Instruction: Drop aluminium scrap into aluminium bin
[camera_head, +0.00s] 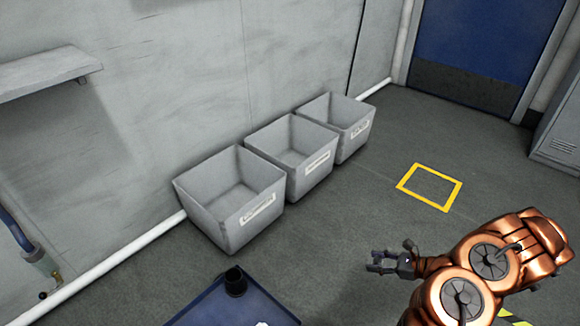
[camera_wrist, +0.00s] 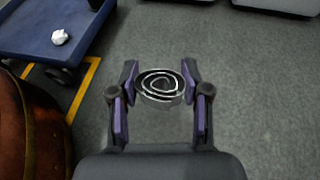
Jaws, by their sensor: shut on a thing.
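My gripper (camera_wrist: 160,74) is shut on a silvery coiled piece of scrap (camera_wrist: 160,86), held between its two fingers above the grey floor. In the head view my gripper (camera_head: 382,262) is at the lower right, over open floor, right of the bins and well apart from them; the coil is hard to make out there. Three open grey bins stand in a row along the wall: a near bin (camera_head: 215,222), a middle bin (camera_head: 305,180) and a far bin (camera_head: 352,145). Each has a white front label, too small to read surely. The bins' floors are partly hidden.
A blue cart (camera_head: 205,312) with a dark cup (camera_head: 235,281) stands at the bottom. In the wrist view a crumpled white piece (camera_wrist: 60,37) lies on the blue cart (camera_wrist: 28,40). A yellow floor square (camera_head: 430,187) lies right of the bins. The floor between is clear.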

